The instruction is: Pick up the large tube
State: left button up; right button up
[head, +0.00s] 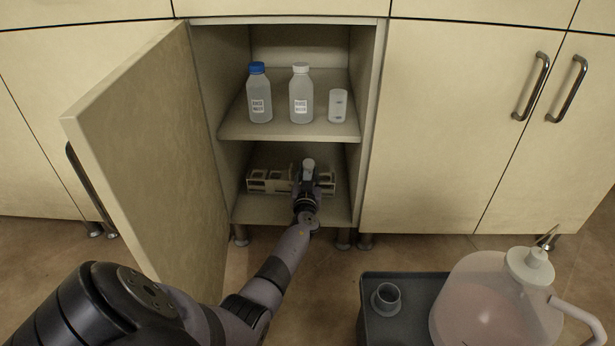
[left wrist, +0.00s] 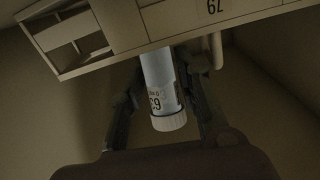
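The large tube (left wrist: 160,85) has a white cap and a printed label. In the left wrist view it juts out of a beige rack (left wrist: 110,30), whose edge hides its other end. In the head view its pale cap (head: 309,164) shows above my left gripper (head: 307,182), at the rack (head: 262,181) on the lower cabinet shelf. My left gripper's dark fingers stand on both sides of the tube, very close to it. I cannot tell whether they touch it. My right gripper is not in view.
Above, the upper shelf (head: 285,131) holds a blue-capped bottle (head: 259,95), a white-capped bottle (head: 301,95) and a small white container (head: 339,106). The open cabinet door (head: 150,140) stands left of my arm. A large jug (head: 490,305) and a grey tray (head: 400,325) are at the lower right.

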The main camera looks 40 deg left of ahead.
pick_arm(q)
grip_shut()
jog(key=shift+r, duration=0.15)
